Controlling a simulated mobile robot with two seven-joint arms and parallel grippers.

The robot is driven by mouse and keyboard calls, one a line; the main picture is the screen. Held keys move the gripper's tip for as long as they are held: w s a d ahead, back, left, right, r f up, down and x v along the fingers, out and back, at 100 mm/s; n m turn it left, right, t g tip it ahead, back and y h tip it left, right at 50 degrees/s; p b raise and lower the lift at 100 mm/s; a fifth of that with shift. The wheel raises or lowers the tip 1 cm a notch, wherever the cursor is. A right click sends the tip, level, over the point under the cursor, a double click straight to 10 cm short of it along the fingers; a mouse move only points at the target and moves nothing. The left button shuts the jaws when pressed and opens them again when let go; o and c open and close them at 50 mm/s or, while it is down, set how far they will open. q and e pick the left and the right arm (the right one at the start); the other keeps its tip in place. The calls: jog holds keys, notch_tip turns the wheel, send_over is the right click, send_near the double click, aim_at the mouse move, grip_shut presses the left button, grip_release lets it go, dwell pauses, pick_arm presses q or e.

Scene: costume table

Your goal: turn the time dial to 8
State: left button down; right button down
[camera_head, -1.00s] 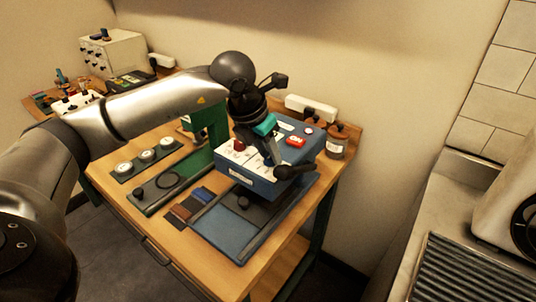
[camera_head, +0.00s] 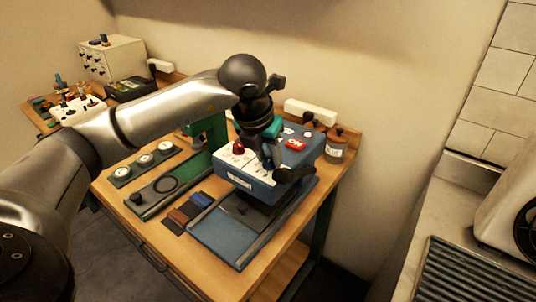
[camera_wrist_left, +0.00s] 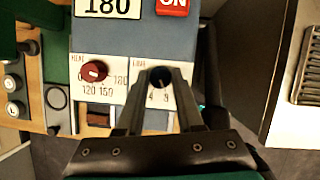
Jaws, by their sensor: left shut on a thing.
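The blue heat-press box (camera_head: 262,186) stands on the wooden table, with white dial panels on its front. In the left wrist view, the dark time dial (camera_wrist_left: 160,78) sits on the right panel, with the marks 4 and 8 readable below it. My left gripper (camera_wrist_left: 159,72) is shut on this dial, one finger on each side. The dial's pointer is too small to read. In the head view my left gripper (camera_head: 268,162) is over the front of the box and hides the dial. My right gripper is not in view.
A red heat dial (camera_wrist_left: 94,71) is left of the time dial. Above are a display reading 180 (camera_wrist_left: 107,5) and a red ON button (camera_wrist_left: 172,6). A jar (camera_head: 336,146) stands behind right, and a green press frame (camera_head: 208,138) stands left of the box.

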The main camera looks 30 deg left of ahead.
pick_arm(q)
jog(key=c, duration=0.5)
grip_release()
jog(key=shift+c, duration=0.2)
jog(key=p+v, duration=0.1)
jog(key=v, duration=1.4)
jog(key=shift+r, duration=0.1)
